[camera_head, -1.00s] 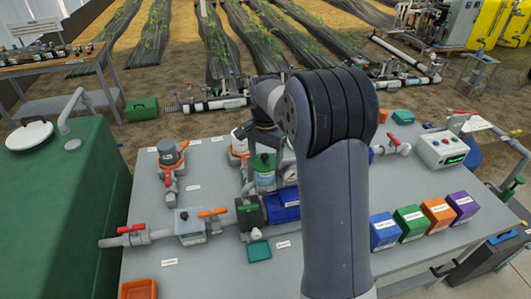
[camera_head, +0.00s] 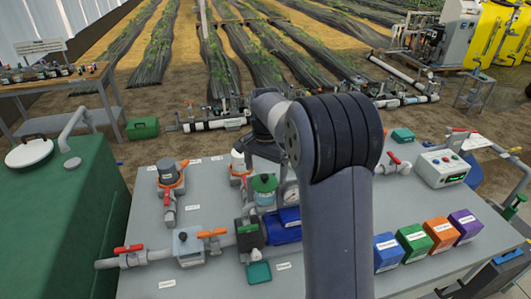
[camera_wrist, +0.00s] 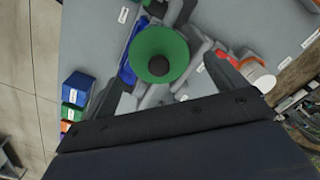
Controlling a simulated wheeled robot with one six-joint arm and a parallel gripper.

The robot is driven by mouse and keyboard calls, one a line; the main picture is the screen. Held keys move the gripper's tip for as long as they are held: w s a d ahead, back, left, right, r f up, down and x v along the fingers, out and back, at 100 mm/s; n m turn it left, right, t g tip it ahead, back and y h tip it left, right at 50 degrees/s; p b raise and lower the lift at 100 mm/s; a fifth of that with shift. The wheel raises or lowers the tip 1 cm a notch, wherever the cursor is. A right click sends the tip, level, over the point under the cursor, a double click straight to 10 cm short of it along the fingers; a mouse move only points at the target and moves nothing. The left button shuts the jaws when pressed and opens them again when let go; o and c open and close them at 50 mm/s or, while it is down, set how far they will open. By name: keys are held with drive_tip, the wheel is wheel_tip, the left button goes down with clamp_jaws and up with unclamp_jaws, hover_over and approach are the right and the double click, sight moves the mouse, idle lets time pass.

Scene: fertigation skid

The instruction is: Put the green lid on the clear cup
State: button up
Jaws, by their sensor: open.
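The green lid (camera_head: 264,184) sits on top of the clear cup (camera_head: 265,197) in the head view, among the pipework on the grey bench. It looks level there. In the wrist view the lid (camera_wrist: 160,52) is a round green disc with a dark knob, seen from above, and it hides the cup. My gripper (camera_wrist: 172,85) is open and empty, its grey fingers spread to either side below the lid in the picture. The fingers are apart from the lid.
Valves and grey pipes surround this spot. Coloured boxes (camera_head: 413,242) line the bench's right side.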

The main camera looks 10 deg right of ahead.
sight(265, 175)
wheel_tip(265, 175, up, 10)
drive_tip(key=b, duration=0.1)
drive_tip(key=shift+f, duration=0.1)
idle(0.3)
